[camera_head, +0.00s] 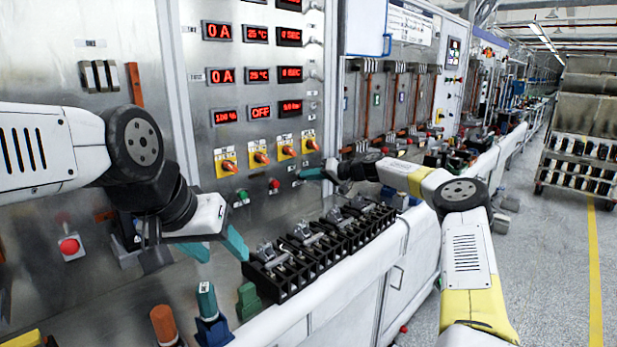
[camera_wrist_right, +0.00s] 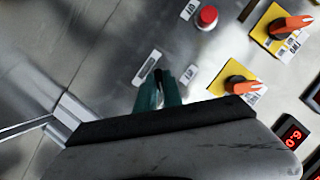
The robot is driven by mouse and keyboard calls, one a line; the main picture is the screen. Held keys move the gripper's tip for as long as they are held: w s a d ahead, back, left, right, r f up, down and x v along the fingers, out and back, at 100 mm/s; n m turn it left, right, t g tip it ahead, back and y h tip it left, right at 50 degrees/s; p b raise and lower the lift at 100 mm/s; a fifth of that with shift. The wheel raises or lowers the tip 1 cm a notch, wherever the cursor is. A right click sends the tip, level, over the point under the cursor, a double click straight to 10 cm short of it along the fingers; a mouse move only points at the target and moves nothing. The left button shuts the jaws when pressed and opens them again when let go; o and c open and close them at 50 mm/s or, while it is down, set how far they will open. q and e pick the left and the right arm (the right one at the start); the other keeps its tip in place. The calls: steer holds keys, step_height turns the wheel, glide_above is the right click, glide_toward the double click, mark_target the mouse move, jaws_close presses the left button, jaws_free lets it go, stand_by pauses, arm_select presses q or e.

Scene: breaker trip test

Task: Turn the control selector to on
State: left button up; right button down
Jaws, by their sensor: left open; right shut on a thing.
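The control selector is a small black knob (camera_wrist_right: 158,75) beside a white label plate on the steel panel, seen in the right wrist view. My right gripper (camera_wrist_right: 160,88) has its teal fingers closed around this knob. In the head view the right gripper (camera_head: 307,174) is at the panel, right of the red button, and its fingers hide the knob. Which way the knob points cannot be told. My left gripper (camera_head: 216,247) is open and empty, left of the row of black breakers (camera_head: 315,250).
Several orange-handled rotary switches (camera_head: 260,157) sit on yellow plates above the selector. A red button (camera_head: 274,184) and a green button (camera_head: 242,195) are to its left. Red displays (camera_head: 260,112) are higher up. Green and orange connectors (camera_head: 205,300) stand at the bench front.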

steer(key=shift+m, duration=0.4)
steer(key=shift+y, duration=0.3)
steer(key=c, duration=1.5)
jaws_free()
steer(key=shift+d, duration=0.1)
steer(key=v, duration=0.7)
steer(key=shift+s+d+r, duration=0.15)
steer(key=shift+d, duration=0.15)
